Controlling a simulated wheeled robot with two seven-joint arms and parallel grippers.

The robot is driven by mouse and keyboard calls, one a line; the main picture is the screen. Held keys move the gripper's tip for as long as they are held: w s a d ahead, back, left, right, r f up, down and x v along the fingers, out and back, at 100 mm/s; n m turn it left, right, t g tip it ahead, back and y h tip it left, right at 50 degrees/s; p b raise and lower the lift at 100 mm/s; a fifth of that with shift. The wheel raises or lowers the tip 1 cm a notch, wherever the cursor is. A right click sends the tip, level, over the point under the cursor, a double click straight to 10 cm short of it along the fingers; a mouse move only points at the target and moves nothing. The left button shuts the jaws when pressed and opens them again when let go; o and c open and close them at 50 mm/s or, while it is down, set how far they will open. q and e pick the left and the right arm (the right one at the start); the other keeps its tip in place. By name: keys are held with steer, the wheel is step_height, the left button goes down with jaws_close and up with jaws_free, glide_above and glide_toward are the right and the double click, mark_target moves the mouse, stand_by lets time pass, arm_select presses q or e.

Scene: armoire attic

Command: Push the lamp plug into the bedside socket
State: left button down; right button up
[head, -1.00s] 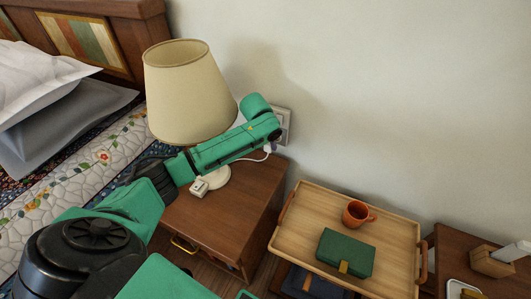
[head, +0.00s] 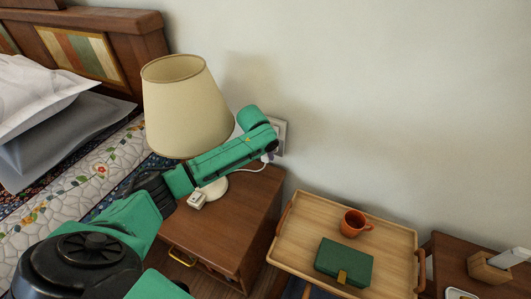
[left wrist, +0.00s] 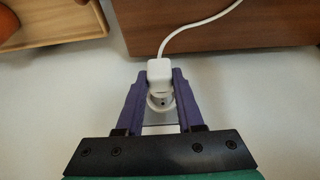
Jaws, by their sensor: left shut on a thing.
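My left gripper (left wrist: 159,82) has purple fingers shut on the white lamp plug (left wrist: 159,70), with the white cord (left wrist: 195,25) leading away from it. In the left wrist view the round socket recess (left wrist: 161,104) shows partly past the plug, with a dark hole visible. I cannot tell whether the prongs touch or enter it. In the head view the wall socket plate (head: 281,128) is partly hidden by my left arm's end. The lamp (head: 188,105), with a cream shade, stands on the nightstand (head: 245,215) behind my arm. My right gripper is not in view.
A wooden tray (head: 300,210) right of the nightstand holds an orange mug (head: 354,223) and a green box (head: 343,262). Another dark wooden table (head: 450,255) stands at far right. The bed (head: 50,215) is on the left. The wall above the tray is clear.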

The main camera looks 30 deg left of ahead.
arm_select(q)
steer(key=shift+w, duration=0.6)
stand_by(0.6)
steer(key=shift+r+p, duration=0.1)
steer(key=shift+p, duration=0.6)
steer(key=shift+w, duration=0.25)
stand_by(0.8)
steer(key=shift+p, duration=0.4)
steer(key=shift+p, duration=0.3)
steer(key=shift+w, duration=0.4)
stand_by(0.8)
steer(key=shift+p, duration=0.5)
stand_by(0.3)
steer(key=shift+w, duration=0.25)
stand_by(0.8)
